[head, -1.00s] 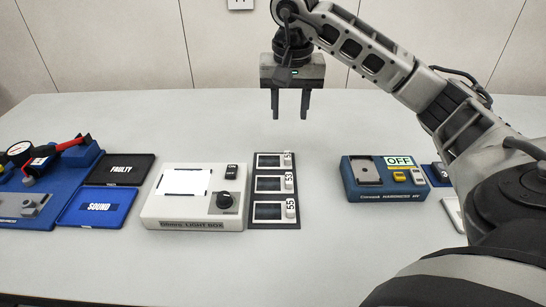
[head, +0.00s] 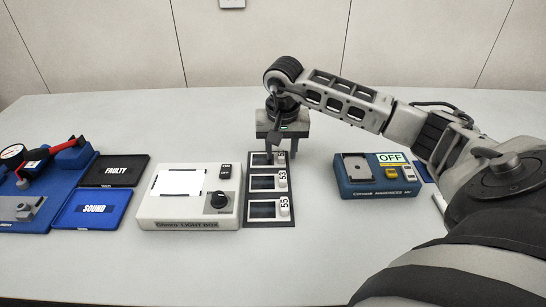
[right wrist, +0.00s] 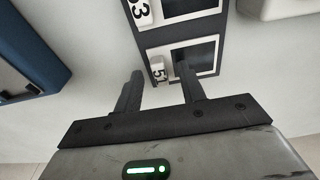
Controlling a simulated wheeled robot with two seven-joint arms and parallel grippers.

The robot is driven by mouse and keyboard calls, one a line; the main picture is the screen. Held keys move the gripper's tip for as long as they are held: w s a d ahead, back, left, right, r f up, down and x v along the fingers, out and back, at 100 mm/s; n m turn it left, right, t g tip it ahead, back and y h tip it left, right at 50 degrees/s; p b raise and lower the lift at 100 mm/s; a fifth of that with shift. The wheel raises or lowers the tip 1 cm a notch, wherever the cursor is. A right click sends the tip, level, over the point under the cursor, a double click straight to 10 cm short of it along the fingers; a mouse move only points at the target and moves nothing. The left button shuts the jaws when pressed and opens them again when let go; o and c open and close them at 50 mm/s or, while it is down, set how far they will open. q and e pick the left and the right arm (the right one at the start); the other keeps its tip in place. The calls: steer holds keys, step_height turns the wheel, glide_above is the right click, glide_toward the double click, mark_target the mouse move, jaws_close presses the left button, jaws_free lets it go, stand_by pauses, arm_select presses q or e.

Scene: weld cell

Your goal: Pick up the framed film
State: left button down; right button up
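Three framed films stand in a column on a dark rack (head: 248,222), each a white frame with a dark pane and a numbered tab. The far film, number 51 (right wrist: 207,53), is partly hidden by my gripper in the head view. Film 53 (head: 267,182) is in the middle and film 55 (head: 263,210) is nearest. My right gripper (head: 281,153) is open over the far end of the rack. In the right wrist view, its fingers (right wrist: 159,68) point at film 51, with the tab between them and the right finger over the pane. Contact cannot be told. My left gripper is not in view.
A white light box (head: 165,210) with a knob stands left of the rack. The black FAULTY tray (head: 138,180) and blue SOUND tray (head: 72,219) lie further left. The table front is clear.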

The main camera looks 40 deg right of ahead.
jaws_close()
steer(key=shift+r, duration=0.1)
